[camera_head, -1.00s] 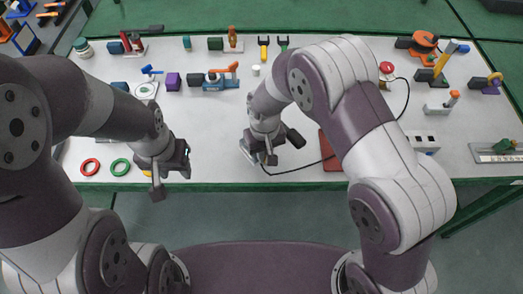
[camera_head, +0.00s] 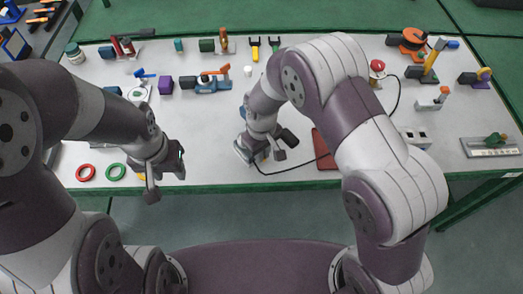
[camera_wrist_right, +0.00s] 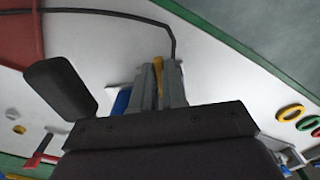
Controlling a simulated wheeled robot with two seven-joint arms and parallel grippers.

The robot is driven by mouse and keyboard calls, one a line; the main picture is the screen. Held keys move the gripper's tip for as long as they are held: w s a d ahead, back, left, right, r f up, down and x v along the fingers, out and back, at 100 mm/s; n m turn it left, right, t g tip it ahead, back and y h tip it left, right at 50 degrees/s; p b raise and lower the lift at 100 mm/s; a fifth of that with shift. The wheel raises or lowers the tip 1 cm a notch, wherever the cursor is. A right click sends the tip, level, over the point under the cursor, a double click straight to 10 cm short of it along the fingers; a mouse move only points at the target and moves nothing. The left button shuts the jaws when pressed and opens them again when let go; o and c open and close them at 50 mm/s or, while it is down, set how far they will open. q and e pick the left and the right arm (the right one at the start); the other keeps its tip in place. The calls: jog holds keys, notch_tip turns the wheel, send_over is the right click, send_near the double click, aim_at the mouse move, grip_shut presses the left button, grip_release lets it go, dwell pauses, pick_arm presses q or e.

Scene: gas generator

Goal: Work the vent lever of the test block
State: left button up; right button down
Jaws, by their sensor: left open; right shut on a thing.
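My right gripper (camera_head: 262,158) is low over the front middle of the white table. In the right wrist view its fingers (camera_wrist_right: 161,85) are shut on a narrow yellow part (camera_wrist_right: 158,72). Blue (camera_wrist_right: 121,101) shows beside the fingers. Most of this held thing is hidden by my gripper, and I cannot tell whether it is the test block's vent lever. A blue block with an orange lever (camera_head: 213,81) stands farther back on the table, apart from both grippers. My left gripper (camera_head: 166,178) is open and empty at the table's front edge.
A black cable (camera_head: 290,169) runs to my right gripper, past a dark red plate (camera_head: 325,149). A red ring (camera_head: 86,173) and a green ring (camera_head: 115,172) lie at the front left. Several tools and fixtures line the back and right.

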jog(key=c, duration=1.2)
grip_release()
jog(key=shift+o, duration=0.2)
notch_tip(320, 180, up, 13)
jog(key=shift+f+b, duration=0.15)
jog(key=shift+b, duration=0.3)
jog(key=s+d+m, duration=0.3)
jog(key=s+d, duration=0.3)
jog(key=d, duration=0.2)
jog(key=s+d+m+t, duration=0.1)
jog(key=s+d+m, duration=0.3)
jog(key=d, duration=0.4)
jog(key=shift+s, duration=0.9)
